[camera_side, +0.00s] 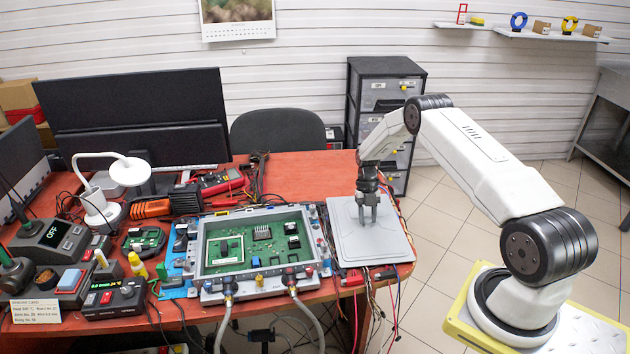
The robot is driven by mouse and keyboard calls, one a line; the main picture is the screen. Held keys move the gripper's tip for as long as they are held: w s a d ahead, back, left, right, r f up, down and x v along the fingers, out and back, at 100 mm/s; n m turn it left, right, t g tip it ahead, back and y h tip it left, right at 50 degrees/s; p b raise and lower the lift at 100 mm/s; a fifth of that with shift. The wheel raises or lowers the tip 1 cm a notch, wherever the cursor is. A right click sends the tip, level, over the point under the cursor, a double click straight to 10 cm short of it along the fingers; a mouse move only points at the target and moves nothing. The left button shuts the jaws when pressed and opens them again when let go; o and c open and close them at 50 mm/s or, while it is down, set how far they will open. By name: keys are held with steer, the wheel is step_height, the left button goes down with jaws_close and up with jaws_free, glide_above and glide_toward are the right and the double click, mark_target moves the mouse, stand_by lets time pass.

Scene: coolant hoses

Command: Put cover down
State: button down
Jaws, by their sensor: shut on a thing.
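The cover (372,246) is a flat light-grey plate with rounded corners. It is at the right end of the red table, just right of the open green-board unit (252,243). My gripper (368,218) points down over the upper middle of the cover and is shut on it. The fingers hide the exact spot they hold. The cover looks level. I cannot tell whether it rests on the table or is slightly above it.
Coloured wires (388,275) run beside and under the cover at the table's right edge. Two hoses (305,318) hang from the unit's front. A red multimeter (222,182) and cables lie behind. The red tabletop (315,175) behind the cover is mostly clear.

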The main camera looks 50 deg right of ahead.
steer(key=shift+f, duration=0.3)
steer(key=shift+f, duration=0.1)
steer(key=shift+c, duration=1.7)
jaws_free()
steer(key=v, duration=1.2)
